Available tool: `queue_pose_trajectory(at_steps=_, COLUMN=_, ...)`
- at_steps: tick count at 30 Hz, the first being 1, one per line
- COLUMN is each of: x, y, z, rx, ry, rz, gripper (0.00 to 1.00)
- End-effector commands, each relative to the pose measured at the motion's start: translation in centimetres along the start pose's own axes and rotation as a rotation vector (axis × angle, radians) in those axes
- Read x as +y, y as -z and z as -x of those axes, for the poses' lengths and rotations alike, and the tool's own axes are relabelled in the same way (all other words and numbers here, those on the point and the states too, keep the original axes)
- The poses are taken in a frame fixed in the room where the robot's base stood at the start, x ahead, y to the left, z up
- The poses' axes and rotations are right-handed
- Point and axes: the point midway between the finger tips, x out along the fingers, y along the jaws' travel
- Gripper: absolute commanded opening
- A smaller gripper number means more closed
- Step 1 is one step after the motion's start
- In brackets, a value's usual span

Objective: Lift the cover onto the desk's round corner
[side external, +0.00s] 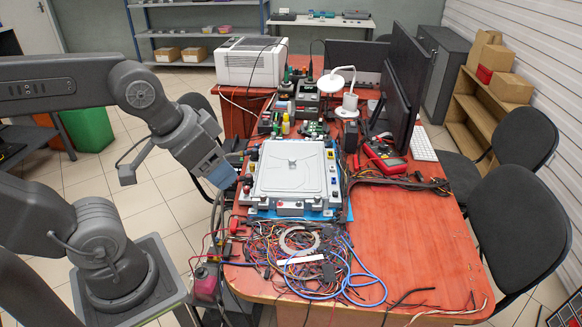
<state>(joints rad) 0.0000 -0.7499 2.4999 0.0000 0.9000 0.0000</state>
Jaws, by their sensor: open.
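The cover (291,170) is a light grey, flat, squarish plate with a small raised piece in its middle. It lies level on top of a boxy metal unit with connectors along its sides, on the red-brown desk (400,240). The desk's rounded near corner (472,308) is at the lower right, with a few loose cables by it. My gripper (224,180) is open at the left edge of the unit, beside the cover and tilted down to the right. Its fingertips are small in the picture, and I cannot tell whether they touch anything.
A tangle of thin wires (300,262) with a grey ring lies in front of the unit. A red multimeter (384,156), monitors (400,85) and a white lamp (337,82) stand behind. The desk's right front is mostly clear. Black chairs (520,225) flank the right side.

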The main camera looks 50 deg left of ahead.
Motion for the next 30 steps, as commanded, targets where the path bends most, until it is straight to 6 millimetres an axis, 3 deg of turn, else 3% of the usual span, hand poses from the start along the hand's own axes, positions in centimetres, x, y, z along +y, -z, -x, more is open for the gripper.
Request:
queue_pose_trajectory(at_steps=5, x=-0.6, y=1.8, z=-0.3, rx=-0.011, ry=0.019, rz=0.039, gripper=0.59)
queue_pose_trajectory(at_steps=8, x=-1.6, y=4.6, z=-1.0, rx=-0.026, ry=0.049, rz=0.103, gripper=0.59)
queue_pose_trajectory(at_steps=14, x=-4.9, y=11.7, z=-4.4, rx=-0.054, ry=0.128, rz=0.272, gripper=0.59)
queue_pose_trajectory(at_steps=21, x=-10.3, y=18.5, z=-11.4, rx=-0.077, ry=0.222, rz=0.468, gripper=0.59)
queue_pose_trajectory(at_steps=25, x=-13.8, y=20.9, z=-16.3, rx=-0.087, ry=0.272, rz=0.573, gripper=0.59)
queue_pose_trajectory(at_steps=30, x=-18.2, y=22.5, z=-22.9, rx=-0.093, ry=0.331, rz=0.697, gripper=0.59)
